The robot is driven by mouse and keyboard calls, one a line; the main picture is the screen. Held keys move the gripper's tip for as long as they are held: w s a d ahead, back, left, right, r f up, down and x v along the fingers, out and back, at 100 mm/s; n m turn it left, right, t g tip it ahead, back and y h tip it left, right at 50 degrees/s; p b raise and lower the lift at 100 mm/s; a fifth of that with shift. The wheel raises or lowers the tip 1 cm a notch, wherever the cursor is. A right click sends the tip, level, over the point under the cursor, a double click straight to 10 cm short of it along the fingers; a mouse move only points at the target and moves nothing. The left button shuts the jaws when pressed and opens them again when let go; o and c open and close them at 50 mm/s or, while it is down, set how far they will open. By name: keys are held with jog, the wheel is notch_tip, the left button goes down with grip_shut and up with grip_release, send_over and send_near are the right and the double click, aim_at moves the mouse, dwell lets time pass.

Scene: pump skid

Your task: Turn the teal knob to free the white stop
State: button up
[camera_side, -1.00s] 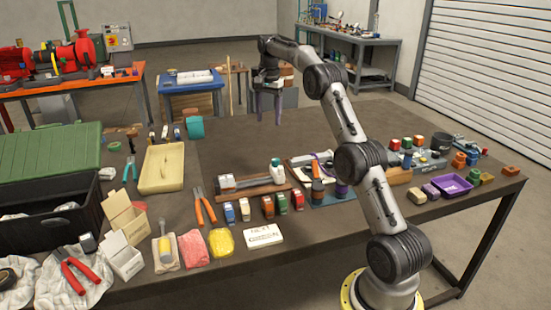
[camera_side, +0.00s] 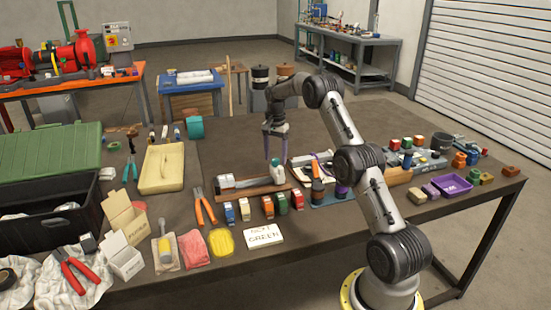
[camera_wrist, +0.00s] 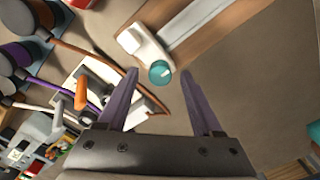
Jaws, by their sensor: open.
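The teal knob (camera_wrist: 160,72) is a small round cap at the end of the white stop (camera_wrist: 147,46) in the wrist view. The stop sits across the end of a pale rail on a wooden base (camera_wrist: 192,45). In the side view the teal knob (camera_side: 275,162) is small and partly hidden by my fingers. My gripper (camera_side: 276,161) points down over it, with its purple fingers open. In the wrist view the knob shows between the fingertips of my gripper (camera_wrist: 159,72), and no contact is visible.
A blue mat (camera_side: 331,199) with dark jars and cables lies to the right of the rail. Orange-handled pliers (camera_side: 204,208) lie to the left.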

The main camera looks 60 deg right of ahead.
jog(key=shift+f, duration=0.55)
grip_shut()
